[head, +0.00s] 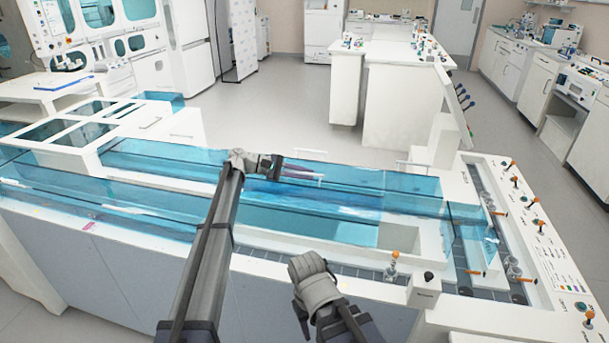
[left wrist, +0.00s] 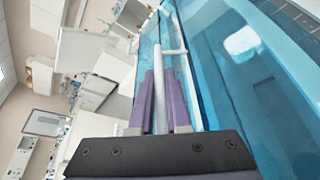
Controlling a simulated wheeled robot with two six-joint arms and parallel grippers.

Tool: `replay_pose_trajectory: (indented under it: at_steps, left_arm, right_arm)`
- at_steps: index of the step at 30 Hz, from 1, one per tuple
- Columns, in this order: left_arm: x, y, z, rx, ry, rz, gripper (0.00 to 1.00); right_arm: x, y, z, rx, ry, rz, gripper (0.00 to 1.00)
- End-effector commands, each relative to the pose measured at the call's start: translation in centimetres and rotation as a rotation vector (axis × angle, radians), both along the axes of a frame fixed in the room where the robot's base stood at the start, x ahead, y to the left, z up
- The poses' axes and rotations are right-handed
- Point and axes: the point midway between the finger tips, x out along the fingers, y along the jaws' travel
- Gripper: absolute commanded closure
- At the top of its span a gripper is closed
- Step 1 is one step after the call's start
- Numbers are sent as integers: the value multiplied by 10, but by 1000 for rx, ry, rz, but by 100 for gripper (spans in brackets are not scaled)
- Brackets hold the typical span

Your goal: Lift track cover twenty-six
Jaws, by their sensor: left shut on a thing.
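A long, clear blue track cover (head: 372,181) lies along the track bench, and no number can be read on it. A white bar handle (head: 316,178) is at its far side, and it also shows in the left wrist view (left wrist: 160,75). My left gripper (head: 305,176) reaches across the bench to this handle. In the left wrist view its two purple fingers (left wrist: 163,98) are closed on either side of the white bar. I cannot tell whether the cover is raised. My right arm is low at the front, and its fingers do not show.
The track bench (head: 290,241) carries more blue panels. Orange-topped knobs (head: 394,257) and small carriers stand at its right end. An upright white post (head: 446,140) rises behind the right end. Open floor (head: 280,110) lies beyond, with white counters (head: 400,75) farther back.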

Motion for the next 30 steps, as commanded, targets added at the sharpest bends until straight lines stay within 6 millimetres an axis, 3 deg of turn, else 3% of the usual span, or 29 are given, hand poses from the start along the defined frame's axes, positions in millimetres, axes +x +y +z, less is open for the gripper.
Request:
replay_pose_trajectory:
  at_steps: [3, 4, 12, 23, 30]
  left_arm:
    - [-1, 1, -1, 4, -1, -1, 100]
    - [-1, 1, -1, 4, -1, -1, 84]
    - [-1, 0, 0, 2, -1, -1, 55]
    - [0, 5, 2, 0, 0, 0, 55]
    - [1, 32, 11, 1, -1, 2, 55]
  right_arm:
    - [0, 0, 0, 0, 0, 0, 50]
    - [0, 0, 0, 0, 0, 0, 50]
    - [0, 0, 0, 0, 0, 0, 50]
    - [0, 0, 2, 0, 0, 0, 50]
    - [0, 0, 11, 0, 0, 0, 50]
